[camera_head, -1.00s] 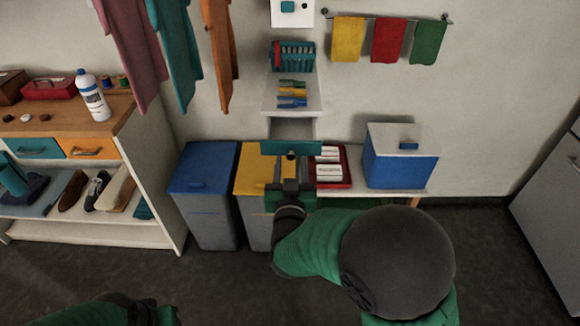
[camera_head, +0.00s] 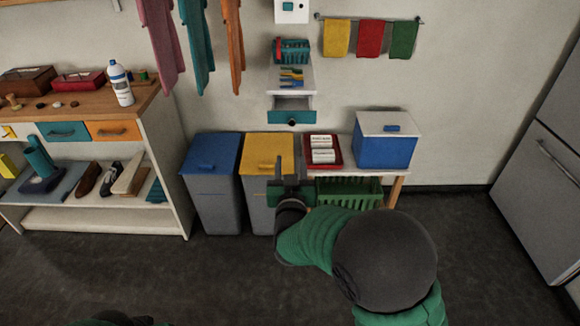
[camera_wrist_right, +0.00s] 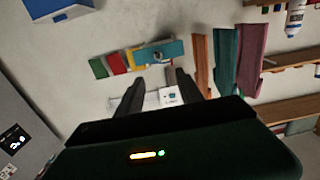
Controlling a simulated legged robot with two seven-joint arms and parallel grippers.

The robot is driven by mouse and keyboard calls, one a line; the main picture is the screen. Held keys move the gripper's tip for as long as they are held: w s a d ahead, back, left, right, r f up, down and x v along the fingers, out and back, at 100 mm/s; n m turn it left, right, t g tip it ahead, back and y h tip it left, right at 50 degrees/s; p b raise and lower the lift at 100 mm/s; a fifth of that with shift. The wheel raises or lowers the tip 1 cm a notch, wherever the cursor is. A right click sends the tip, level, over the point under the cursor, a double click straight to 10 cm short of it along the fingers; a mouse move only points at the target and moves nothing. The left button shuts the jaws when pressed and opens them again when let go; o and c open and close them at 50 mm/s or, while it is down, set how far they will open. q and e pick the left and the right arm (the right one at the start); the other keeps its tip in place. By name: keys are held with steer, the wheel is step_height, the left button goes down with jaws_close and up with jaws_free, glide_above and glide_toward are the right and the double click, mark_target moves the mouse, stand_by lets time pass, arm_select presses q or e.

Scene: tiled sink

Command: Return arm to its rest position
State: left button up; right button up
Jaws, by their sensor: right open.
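My right arm, in dark grey and green, comes in from the lower right of the head view. Its gripper (camera_head: 289,178) is upright in front of the yellow-lidded bin (camera_head: 262,152), below the drawer and apart from it. In the right wrist view the two fingers of the right gripper (camera_wrist_right: 161,82) stand apart with nothing between them. The teal-fronted drawer (camera_head: 291,117) under the small white wall shelf stands pulled out. Only a sliver of my left arm shows at the bottom edge of the head view; its gripper fingers are out of sight.
A blue-lidded bin (camera_head: 213,160) stands left of the yellow-lidded one. A low bench bears a red tray (camera_head: 337,163) and a blue box (camera_head: 384,150), with a green crate (camera_head: 352,192) beneath. A shelf unit (camera_head: 170,150) is at left and a grey cabinet (camera_head: 540,190) at right. Floor is clear in front.

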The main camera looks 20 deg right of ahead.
steer(key=shift+w, duration=0.1)
steer(key=s+f+n+g+y, duration=0.2)
steer(key=s+f+g+y, duration=0.3)
steer(key=s+f+g, duration=0.55)
steer(key=s+d+f+n+g, duration=0.15)
steer(key=s+f, duration=0.25)
steer(key=s, duration=0.6)
steer(key=s+d+f+m+g, duration=0.1)
steer(key=s+d+f+g, duration=0.2)
steer(key=s, duration=0.6)
step_height(320, 180, up, 15)
steer(key=a+p, duration=0.1)
steer(key=p, duration=1.4)
steer(key=shift+a+f, duration=0.15)
steer(key=shift+a, duration=0.2)
